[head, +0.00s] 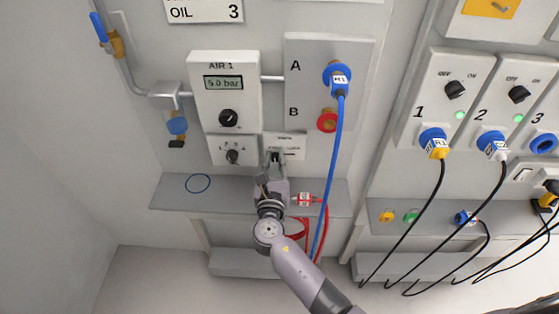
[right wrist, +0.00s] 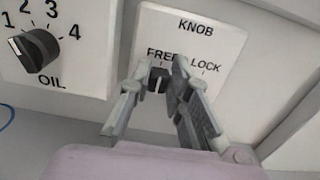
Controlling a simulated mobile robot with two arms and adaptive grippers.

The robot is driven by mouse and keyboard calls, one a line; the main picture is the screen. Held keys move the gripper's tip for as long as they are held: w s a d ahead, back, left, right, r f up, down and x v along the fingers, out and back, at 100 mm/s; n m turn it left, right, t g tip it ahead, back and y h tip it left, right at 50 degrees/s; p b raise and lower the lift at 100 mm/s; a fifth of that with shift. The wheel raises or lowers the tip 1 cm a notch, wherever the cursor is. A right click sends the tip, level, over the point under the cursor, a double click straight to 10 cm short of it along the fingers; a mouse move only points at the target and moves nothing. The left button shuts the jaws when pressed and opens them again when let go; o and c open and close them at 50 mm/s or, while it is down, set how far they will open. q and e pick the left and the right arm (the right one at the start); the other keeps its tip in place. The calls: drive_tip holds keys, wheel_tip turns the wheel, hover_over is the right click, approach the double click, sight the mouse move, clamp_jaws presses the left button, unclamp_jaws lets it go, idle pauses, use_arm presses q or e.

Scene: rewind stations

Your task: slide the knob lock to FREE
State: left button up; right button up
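The knob lock is a small white plate marked KNOB, FREE and LOCK (right wrist: 205,38); it also shows in the head view (head: 291,143). Its small black slider (right wrist: 157,82) stands below the word FREE in the right wrist view. My right gripper (right wrist: 162,74) has its two fingertips close on either side of the slider and looks shut on it. In the head view my right gripper (head: 274,158) reaches up to the plate and hides the slider. The slider's lower part is partly hidden by the fingers. My left gripper is not in view.
The OIL dial (right wrist: 38,46) sits left of the lock plate. Above are the AIR 1 panel (head: 225,75) reading 5.0 bar and the A/B port panel (head: 310,90). A blue hose (head: 333,155) hangs to the right. A grey shelf (head: 225,200) holds a blue ring (head: 187,186).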

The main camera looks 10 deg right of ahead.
drive_tip(key=o, duration=0.5)
drive_tip(key=shift+w+a, duration=0.1)
drive_tip(key=shift+a, duration=0.2)
drive_tip(key=shift+d, duration=0.1)
drive_tip(key=v, duration=1.2)
drive_tip(key=shift+r, duration=0.1)
